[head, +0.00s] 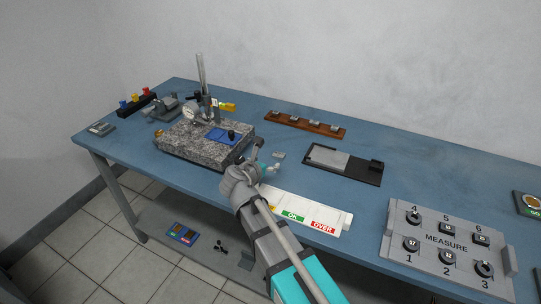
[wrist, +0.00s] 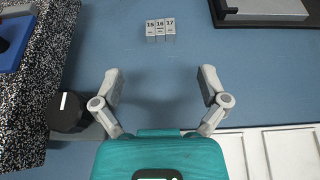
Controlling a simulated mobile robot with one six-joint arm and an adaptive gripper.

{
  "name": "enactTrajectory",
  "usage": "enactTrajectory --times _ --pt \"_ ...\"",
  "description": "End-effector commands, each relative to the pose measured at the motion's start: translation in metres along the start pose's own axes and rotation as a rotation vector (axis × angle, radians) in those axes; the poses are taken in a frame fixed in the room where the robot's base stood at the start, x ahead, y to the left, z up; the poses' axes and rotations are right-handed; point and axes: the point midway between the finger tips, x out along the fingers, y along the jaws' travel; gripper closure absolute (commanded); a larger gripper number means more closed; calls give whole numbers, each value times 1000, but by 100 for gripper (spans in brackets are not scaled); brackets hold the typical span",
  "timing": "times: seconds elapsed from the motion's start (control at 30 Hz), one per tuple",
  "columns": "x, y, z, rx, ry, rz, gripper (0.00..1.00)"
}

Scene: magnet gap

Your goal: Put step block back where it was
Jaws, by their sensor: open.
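The step block (wrist: 160,30) is a small grey block with steps marked 15, 16 and 17. It lies on the blue table, ahead of my fingers in the wrist view, and shows small in the head view (head: 278,155). My gripper (wrist: 160,82) is open, with nothing between its fingers. In the head view my gripper (head: 273,171) is over the table between the granite plate (head: 185,143) and the white tray (head: 335,214), close to the block and apart from it.
A black knob (wrist: 68,112) is just left of my fingers. A dark tray with a grey plate (head: 327,160) lies right of the block. A wooden rack (head: 303,126) with several small pieces is behind. The grey MEASURE board (head: 446,240) is at the right.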

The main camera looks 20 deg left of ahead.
Motion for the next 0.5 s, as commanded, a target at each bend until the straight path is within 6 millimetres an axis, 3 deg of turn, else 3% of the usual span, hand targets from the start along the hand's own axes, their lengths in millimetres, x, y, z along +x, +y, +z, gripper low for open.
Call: enactTrajectory --times 0.2,0.5 --pt "-19 -1 1 -1 0 -1 6" --pt "-22 0 0 0 0 -1 6"
